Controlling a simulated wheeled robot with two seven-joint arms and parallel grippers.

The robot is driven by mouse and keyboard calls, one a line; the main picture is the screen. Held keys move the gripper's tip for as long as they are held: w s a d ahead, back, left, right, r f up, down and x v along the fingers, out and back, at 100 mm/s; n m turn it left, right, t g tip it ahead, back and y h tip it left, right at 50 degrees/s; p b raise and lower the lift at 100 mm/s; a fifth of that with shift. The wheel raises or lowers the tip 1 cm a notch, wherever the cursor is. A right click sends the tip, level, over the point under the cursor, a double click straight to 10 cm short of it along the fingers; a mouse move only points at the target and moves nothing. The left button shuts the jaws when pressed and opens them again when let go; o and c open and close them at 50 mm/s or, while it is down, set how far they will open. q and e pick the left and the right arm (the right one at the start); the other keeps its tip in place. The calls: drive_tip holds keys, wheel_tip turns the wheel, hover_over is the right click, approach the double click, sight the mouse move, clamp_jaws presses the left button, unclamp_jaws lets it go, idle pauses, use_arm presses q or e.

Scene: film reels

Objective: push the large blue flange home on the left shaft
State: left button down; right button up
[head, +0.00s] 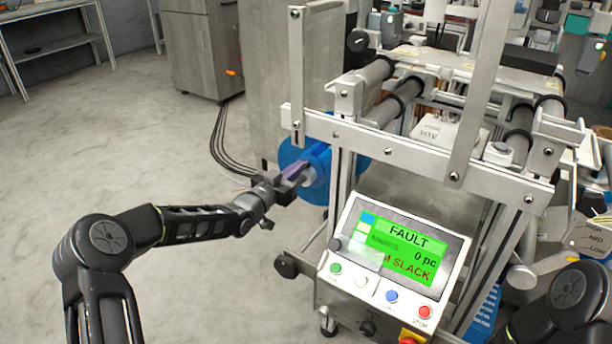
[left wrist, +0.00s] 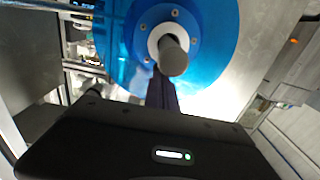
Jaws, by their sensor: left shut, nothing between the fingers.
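The large blue flange (head: 318,158) is on the left side of the machine, partly behind a frame post and my gripper. In the left wrist view the flange (left wrist: 207,62) fills the top middle, a disc with a bolted hub. The left shaft (left wrist: 173,58) passes through the hub's centre and its grey end sticks out toward the camera. My left gripper (head: 291,178) is shut and empty, with its fingers at the flange near the hub. I cannot tell whether the fingertips touch it. My right gripper is not in view; only part of my right arm shows at lower right.
A control panel (head: 396,247) showing "FAULT" and "SLACK" stands right of my left gripper. The machine's metal frame post (head: 297,75) rises close beside the flange. Black cables (head: 219,140) hang by a grey cabinet behind. Open floor (head: 150,150) lies to the left.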

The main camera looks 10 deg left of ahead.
use_arm(q)
drive_tip(key=shift+w+d+b, duration=0.2)
drive_tip(key=shift+w+b, duration=0.25)
drive_tip(key=shift+w, duration=0.05)
drive_tip(key=shift+s, duration=0.1)
idle(0.3)
drive_tip(key=shift+p+v, duration=0.35)
drive_tip(key=shift+v, duration=2.5)
